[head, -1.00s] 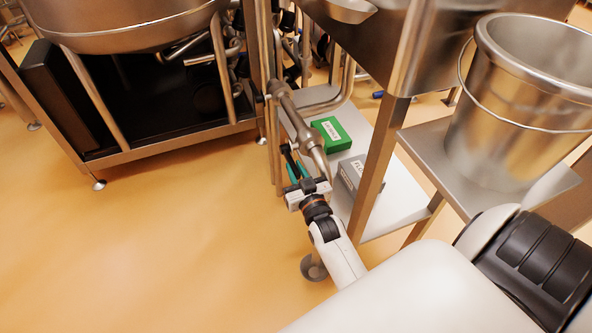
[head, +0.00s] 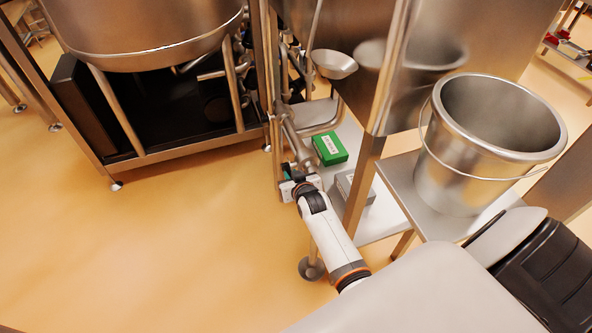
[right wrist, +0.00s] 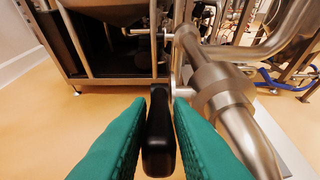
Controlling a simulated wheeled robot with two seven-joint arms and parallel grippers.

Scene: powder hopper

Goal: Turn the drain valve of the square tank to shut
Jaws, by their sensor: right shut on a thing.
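The square tank (head: 500,38) is the steel body at the upper right of the head view. Its drain pipe (head: 293,136) comes down beneath it, and the pipe with its fittings (right wrist: 222,88) fills the right of the right wrist view. The drain valve's black handle (right wrist: 158,132) lies between the teal fingers of my right gripper (right wrist: 158,145), which is shut on it. In the head view my right gripper (head: 288,174) is beside the lower end of the pipe, and the handle is mostly hidden there. My left gripper is not in view.
A green box (head: 330,148) and a grey box (head: 350,187) sit on the low shelf (head: 380,216). A steel bucket (head: 470,165) stands on a side shelf at right. A table leg (head: 362,185) is close to my right forearm. The floor at left is clear.

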